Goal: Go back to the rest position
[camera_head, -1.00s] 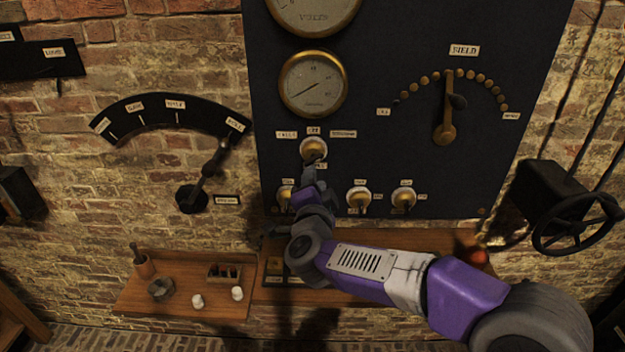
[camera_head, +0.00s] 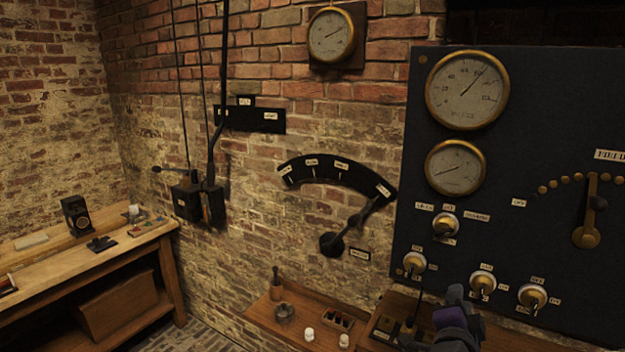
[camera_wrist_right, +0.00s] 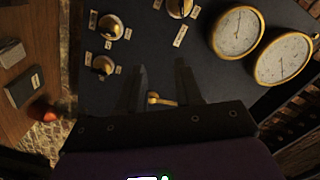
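My right gripper (camera_wrist_right: 161,85) shows in the right wrist view with its two dark fingers apart and nothing seen between them. The dark switch panel (camera_wrist_right: 208,70) lies beyond the fingers, and a brass part (camera_wrist_right: 158,99) on it shows in line with the gap. In the head view, part of my right arm, purple and dark grey, is low at the bottom edge, in front of the wooden shelf below the panel (camera_head: 400,255). Its fingertips are hard to make out there. My left gripper is in neither view.
The panel carries round gauges (camera_head: 467,90), several brass switches (camera_head: 445,225) and a field lever (camera_head: 590,210). Left of it are a black arc-scale lever (camera_head: 350,225) and a small-item shelf (camera_head: 262,318). A workbench (camera_head: 90,260) stands far left. A red object (camera_wrist_right: 43,110) shows in the wrist view.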

